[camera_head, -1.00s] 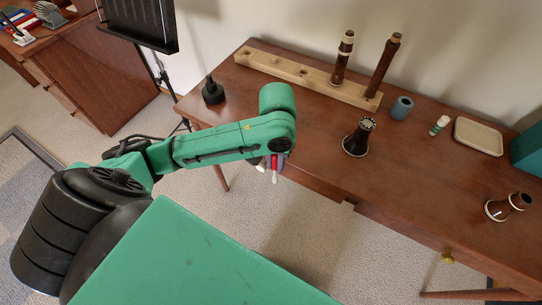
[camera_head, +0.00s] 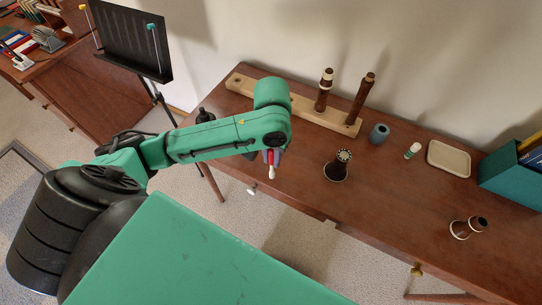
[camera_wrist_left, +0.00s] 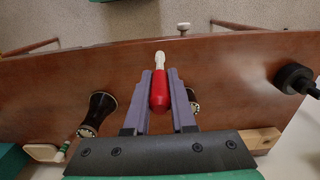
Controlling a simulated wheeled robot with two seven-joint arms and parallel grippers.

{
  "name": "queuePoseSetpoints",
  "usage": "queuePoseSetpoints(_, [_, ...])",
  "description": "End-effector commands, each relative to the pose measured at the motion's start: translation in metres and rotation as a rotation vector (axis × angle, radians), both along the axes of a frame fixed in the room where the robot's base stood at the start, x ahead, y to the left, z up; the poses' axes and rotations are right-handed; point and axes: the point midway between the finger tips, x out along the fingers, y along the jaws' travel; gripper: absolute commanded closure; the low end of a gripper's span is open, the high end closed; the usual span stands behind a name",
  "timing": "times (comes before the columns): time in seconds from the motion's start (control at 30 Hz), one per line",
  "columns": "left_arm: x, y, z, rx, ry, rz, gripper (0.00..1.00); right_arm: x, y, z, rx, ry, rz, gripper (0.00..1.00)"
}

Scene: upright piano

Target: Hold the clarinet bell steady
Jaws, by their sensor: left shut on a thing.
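A dark clarinet bell-like piece (camera_head: 337,165) with a flared base and pale spots round its top stands upright on the desk; it also shows in the left wrist view (camera_wrist_left: 97,112). A second dark flared piece (camera_head: 467,228) with pale rings leans or lies at the right. I cannot tell which is the task's bell. My left gripper (camera_head: 271,158) is left of the upright piece and apart from it. In the left wrist view its grey-purple fingers (camera_wrist_left: 160,92) are shut on a red-handled tool (camera_wrist_left: 159,95) with a white tip. My right gripper is out of view.
A wooden rack (camera_head: 300,106) at the back holds two upright dark joints (camera_head: 324,90). A grey-blue cup (camera_head: 379,133), a small green-white tube (camera_head: 412,151), a beige tray (camera_head: 449,158) and a teal box (camera_head: 512,178) stand to the right. Bare desk lies right of the upright piece.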

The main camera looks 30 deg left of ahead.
Motion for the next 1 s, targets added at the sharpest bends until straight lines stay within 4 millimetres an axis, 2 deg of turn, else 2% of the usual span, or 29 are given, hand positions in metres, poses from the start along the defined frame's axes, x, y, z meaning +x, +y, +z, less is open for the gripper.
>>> queuePoseSetpoints(0.2, [0.000, 0.000, -0.001, 0.000, 0.001, 0.000, 1.00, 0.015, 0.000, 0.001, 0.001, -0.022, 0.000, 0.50])
queuePoseSetpoints(0.3, [0.002, -0.002, 0.000, -0.001, 0.000, 0.000, 1.00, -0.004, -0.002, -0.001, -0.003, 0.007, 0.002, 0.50])
queuePoseSetpoints(0.37, [0.009, -0.007, 0.003, -0.003, -0.002, -0.001, 1.00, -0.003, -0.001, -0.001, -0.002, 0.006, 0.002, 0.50])
queuePoseSetpoints(0.47, [0.031, -0.025, 0.014, -0.003, -0.008, -0.008, 1.00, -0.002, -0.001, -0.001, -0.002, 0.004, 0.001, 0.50])
queuePoseSetpoints(0.57, [0.062, -0.054, 0.038, -0.002, -0.011, -0.031, 1.00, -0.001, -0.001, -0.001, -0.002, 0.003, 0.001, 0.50])
queuePoseSetpoints(0.67, [0.090, -0.088, 0.073, 0.000, -0.009, -0.068, 1.00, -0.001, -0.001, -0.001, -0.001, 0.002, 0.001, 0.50])
queuePoseSetpoints(0.73, [0.105, -0.111, 0.103, 0.001, -0.010, -0.097, 1.00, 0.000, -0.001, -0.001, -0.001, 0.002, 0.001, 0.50])
queuePoseSetpoints(0.9, [0.124, -0.153, 0.172, 0.003, -0.005, -0.142, 1.00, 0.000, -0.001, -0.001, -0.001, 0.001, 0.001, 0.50])
queuePoseSetpoints(1.0, [0.127, -0.165, 0.196, 0.003, -0.001, -0.150, 1.00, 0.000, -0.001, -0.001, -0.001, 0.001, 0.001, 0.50])
